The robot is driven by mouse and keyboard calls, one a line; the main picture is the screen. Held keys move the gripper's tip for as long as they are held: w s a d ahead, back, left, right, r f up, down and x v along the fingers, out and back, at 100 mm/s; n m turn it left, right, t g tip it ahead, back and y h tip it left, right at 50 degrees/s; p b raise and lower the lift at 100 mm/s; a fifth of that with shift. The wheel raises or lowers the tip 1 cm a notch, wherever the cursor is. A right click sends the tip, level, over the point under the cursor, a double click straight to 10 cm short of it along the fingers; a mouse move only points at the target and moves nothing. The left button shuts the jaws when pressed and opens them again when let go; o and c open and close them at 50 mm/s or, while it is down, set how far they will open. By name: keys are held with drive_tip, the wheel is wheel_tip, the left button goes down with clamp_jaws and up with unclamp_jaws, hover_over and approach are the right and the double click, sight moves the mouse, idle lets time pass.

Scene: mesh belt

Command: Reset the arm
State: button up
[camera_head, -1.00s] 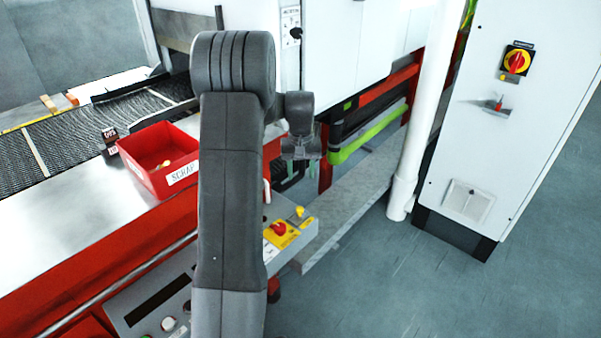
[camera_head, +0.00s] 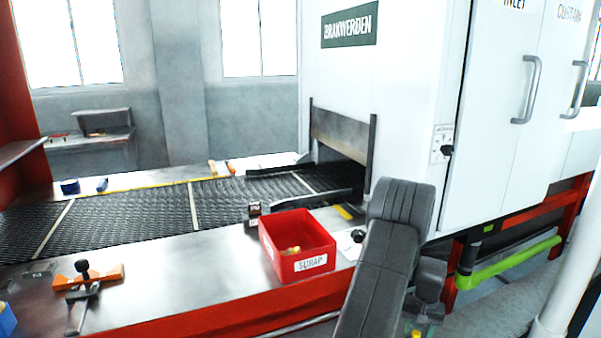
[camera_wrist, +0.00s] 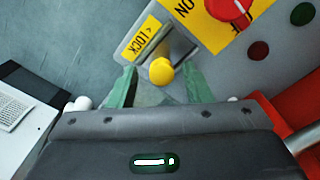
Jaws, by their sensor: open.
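My gripper (camera_wrist: 160,84) is open in the wrist view, with its two green fingers spread. A yellow knob (camera_wrist: 161,71) shows between the fingertips, on a metal bracket by a yellow LOCK label (camera_wrist: 146,37). I cannot tell whether the fingers touch the knob. In the head view my arm comes up at lower right and bends down, and my gripper (camera_head: 422,312) is at the bottom edge, its fingers mostly cut off.
A red SCRAP bin (camera_head: 297,262) stands on the metal ledge by the mesh belt (camera_head: 120,215). A white oven housing (camera_head: 400,100) rises behind my arm. A red rotary switch (camera_wrist: 232,8) is close to the knob. A white pipe (camera_head: 570,270) stands at right.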

drive_tip(key=shift+s+a+r, duration=0.15)
drive_tip(key=shift+s+a, duration=0.05)
drive_tip(key=shift+a, duration=0.35)
